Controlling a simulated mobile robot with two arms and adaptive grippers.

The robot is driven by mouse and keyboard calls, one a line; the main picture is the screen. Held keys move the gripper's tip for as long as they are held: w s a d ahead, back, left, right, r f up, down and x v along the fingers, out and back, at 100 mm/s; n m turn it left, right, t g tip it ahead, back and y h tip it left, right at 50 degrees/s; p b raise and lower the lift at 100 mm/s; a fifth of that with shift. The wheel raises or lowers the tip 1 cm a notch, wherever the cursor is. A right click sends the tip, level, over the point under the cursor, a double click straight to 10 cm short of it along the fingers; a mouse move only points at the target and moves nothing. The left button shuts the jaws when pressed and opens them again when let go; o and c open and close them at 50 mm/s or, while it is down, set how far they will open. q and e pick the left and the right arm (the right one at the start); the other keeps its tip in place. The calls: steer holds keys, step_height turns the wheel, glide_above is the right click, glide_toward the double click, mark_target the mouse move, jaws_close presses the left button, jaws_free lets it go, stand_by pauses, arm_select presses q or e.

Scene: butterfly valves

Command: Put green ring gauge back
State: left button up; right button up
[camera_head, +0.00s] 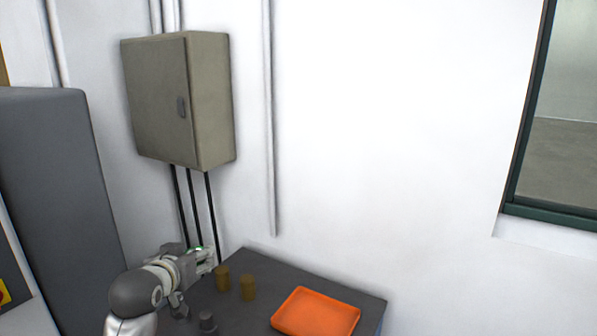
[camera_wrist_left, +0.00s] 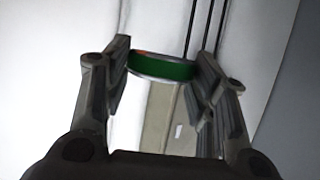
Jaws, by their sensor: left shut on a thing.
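The green ring gauge (camera_wrist_left: 163,68) is held between the two fingers of my left gripper (camera_wrist_left: 163,58) in the left wrist view. Its green side faces the camera and a light inner edge shows below. In the head view my left gripper (camera_head: 207,258) is above the back left edge of the dark table (camera_head: 262,266). Only a small green bit of the ring gauge (camera_head: 197,249) shows there; the fingers hide the rest. My right gripper is not in view.
Two brass-coloured cylinders (camera_head: 248,287) stand on the table just right of my left gripper. A small dark part (camera_head: 207,322) is nearer the front. An orange tray (camera_head: 316,313) lies at the right. A wall cabinet (camera_head: 180,100) with black pipes hangs behind.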

arm_select(q)
steer(key=s+d+f+b, duration=0.1)
steer(key=s+d+b, duration=0.1)
steer(key=s, duration=0.5)
steer(key=s+d+f+b, duration=0.1)
steer(key=s+d+b, duration=0.1)
steer(key=s+b, duration=0.2)
steer(key=s, duration=0.3)
steer(key=shift+s+f, duration=0.25)
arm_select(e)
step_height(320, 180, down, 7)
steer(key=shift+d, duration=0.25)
arm_select(q)
steer(key=shift+d, duration=0.1)
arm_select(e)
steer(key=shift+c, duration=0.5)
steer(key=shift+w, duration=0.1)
